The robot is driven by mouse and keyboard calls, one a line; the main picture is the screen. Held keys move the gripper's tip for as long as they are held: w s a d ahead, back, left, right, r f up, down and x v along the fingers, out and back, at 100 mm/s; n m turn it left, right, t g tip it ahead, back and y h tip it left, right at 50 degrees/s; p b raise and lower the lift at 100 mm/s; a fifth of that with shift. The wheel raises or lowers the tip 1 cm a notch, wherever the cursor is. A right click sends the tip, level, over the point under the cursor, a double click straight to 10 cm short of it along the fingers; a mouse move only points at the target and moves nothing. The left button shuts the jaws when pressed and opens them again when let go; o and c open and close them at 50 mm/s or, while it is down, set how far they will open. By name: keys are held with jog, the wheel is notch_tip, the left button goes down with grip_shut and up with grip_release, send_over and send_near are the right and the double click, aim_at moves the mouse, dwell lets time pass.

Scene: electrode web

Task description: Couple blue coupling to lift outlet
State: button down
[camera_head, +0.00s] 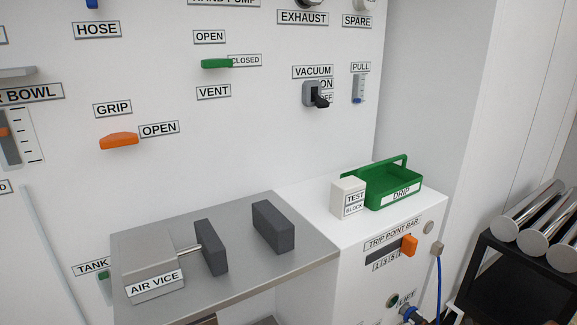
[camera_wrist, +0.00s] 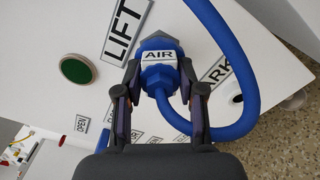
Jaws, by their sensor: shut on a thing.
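The blue coupling (camera_wrist: 157,78), with a white AIR label and a blue hose, is between the two fingers of my gripper (camera_wrist: 160,90) in the wrist view. My gripper is shut on it. A grey pointed part (camera_wrist: 160,42) shows just beyond the coupling, beside the LIFT label (camera_wrist: 124,32). I cannot tell whether this is the coupling's nose or the lift outlet, or whether they are joined. In the head view the blue coupling (camera_head: 408,312) shows at the bottom edge, close to the LIFT label (camera_head: 406,297); my gripper is not clear there.
A green round fitting (camera_wrist: 77,70) lies left of the coupling. The blue hose (camera_wrist: 243,70) loops to the right, past a partly hidden label ending in ARK (camera_wrist: 215,70). In the head view, a green drip tray (camera_head: 412,186) and test block (camera_head: 348,197) stand on the cabinet above.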

jog(key=shift+a+r, duration=0.1)
jog(key=c, duration=0.6)
grip_release()
jog(key=shift+p+v, duration=1.75)
jog(key=shift+v, duration=2.85)
jog(key=shift+w, duration=0.1)
